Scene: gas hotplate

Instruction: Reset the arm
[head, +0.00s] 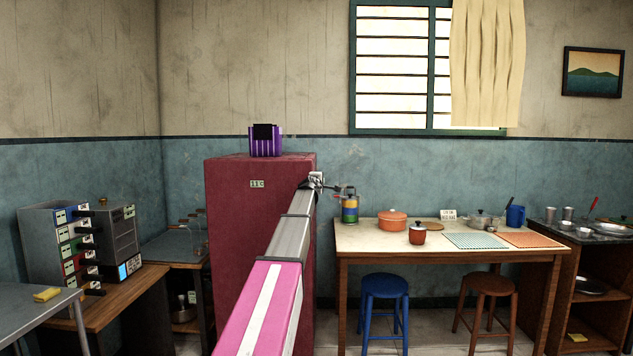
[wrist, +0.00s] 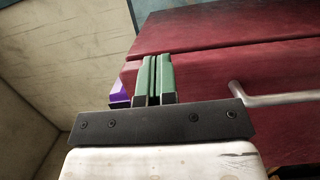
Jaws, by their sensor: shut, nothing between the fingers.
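My gripper (wrist: 153,78) shows in the wrist view with its two green fingers together and nothing between them. Its dark mounting bar lies across the lower middle of that view. In the head view my pink and grey arm reaches forward along the right side of a tall dark red cabinet (head: 255,205). The arm's far end is near the cabinet's upper right edge; the fingers are too small to make out there. The cabinet's red surface (wrist: 220,35) and a pale bar handle (wrist: 280,99) lie beyond the fingers in the wrist view.
A purple box (head: 265,143) stands on the cabinet. On the right, a table (head: 385,237) bears a striped can (head: 349,209), an orange pot (head: 391,220) and other kitchenware; a blue stool (head: 384,288) and brown stool (head: 487,287) stand below. Open air lies above the table.

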